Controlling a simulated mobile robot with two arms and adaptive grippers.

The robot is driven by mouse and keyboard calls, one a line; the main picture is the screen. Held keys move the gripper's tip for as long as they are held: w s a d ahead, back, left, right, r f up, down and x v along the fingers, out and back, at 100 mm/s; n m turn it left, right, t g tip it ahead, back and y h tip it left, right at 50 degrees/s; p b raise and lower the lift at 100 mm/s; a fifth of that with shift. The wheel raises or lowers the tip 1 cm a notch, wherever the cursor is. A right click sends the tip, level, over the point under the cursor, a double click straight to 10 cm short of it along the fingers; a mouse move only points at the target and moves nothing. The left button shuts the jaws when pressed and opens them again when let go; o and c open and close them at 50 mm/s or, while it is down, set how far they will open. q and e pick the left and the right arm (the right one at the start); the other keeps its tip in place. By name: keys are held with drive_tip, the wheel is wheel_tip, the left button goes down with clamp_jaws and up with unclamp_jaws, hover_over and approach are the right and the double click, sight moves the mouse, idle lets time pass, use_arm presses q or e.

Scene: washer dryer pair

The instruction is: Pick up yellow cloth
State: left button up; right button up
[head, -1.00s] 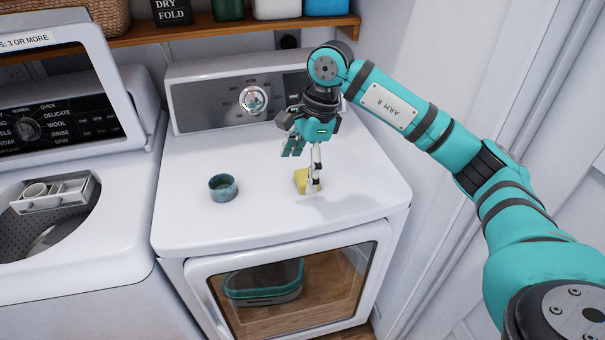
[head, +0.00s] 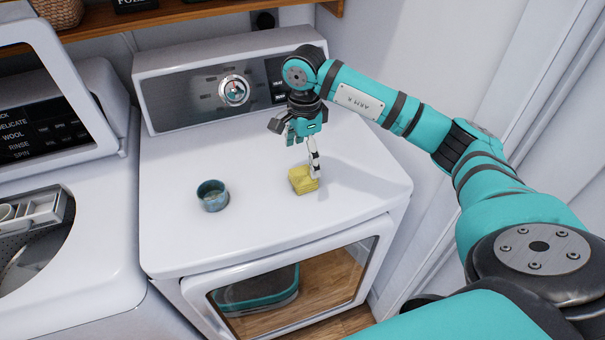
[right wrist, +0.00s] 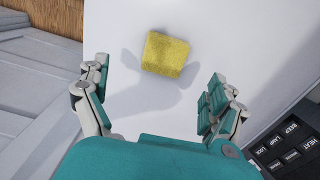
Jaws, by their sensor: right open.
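The yellow cloth (head: 302,180) is a small folded block lying on the white dryer top (head: 250,222), right of its middle. My right gripper (head: 301,157) hangs over the dryer, close above and behind the cloth, with one finger overlapping it in the head view. In the right wrist view the cloth (right wrist: 165,54) lies beyond the open fingertips (right wrist: 156,83), roughly centred between them and not touched. The gripper is empty. My left gripper is not in view.
A blue-grey cup (head: 212,196) stands left of the cloth on the dryer. The dryer's control panel (head: 220,92) rises behind my gripper. The open washer (head: 45,235) stands at the left. The dryer top's front is clear.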

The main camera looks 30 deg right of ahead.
sight(303, 174)
wheel_tip(303, 174, down, 3)
drive_tip(key=shift+r+p, duration=0.1)
drive_tip(key=shift+p, duration=0.2)
drive_tip(key=shift+f, duration=0.2)
drive_tip(key=f+p, duration=0.1)
drive_tip(key=f, duration=0.2)
drive_tip(key=f+p, duration=0.1)
drive_tip(key=shift+w+f+p, duration=0.25)
drive_tip(key=shift+w+p, duration=0.05)
drive_tip(key=shift+w, duration=0.05)
drive_tip(key=shift+d+f, duration=0.1)
drive_tip(key=shift+f, duration=0.1)
drive_tip(key=c, duration=1.3)
